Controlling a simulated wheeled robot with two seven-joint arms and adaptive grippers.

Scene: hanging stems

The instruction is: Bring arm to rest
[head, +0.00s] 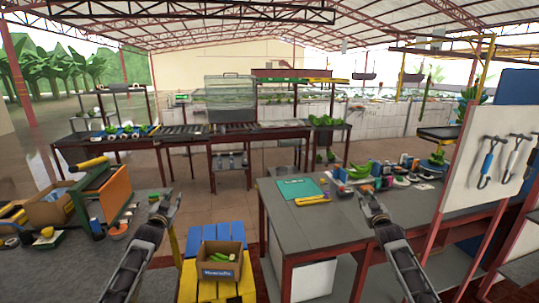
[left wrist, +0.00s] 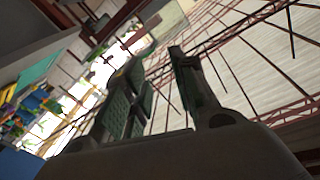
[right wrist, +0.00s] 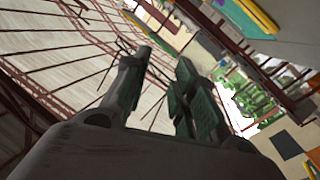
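My right gripper (head: 372,202) points upward in the head view, in front of the grey table's front part. In the right wrist view my right gripper's fingers (right wrist: 160,90) stand apart and empty. Both wrist views look toward the roof. No stem is in either gripper.
A cardboard box (head: 219,262) with green produce sits on a yellow and blue stand (head: 216,232). A grey table (head: 300,218) on the right holds a green mat (head: 299,188) and small items. A white tool panel (head: 490,160) stands far right. An orange-sided bin (head: 116,194) stands left.

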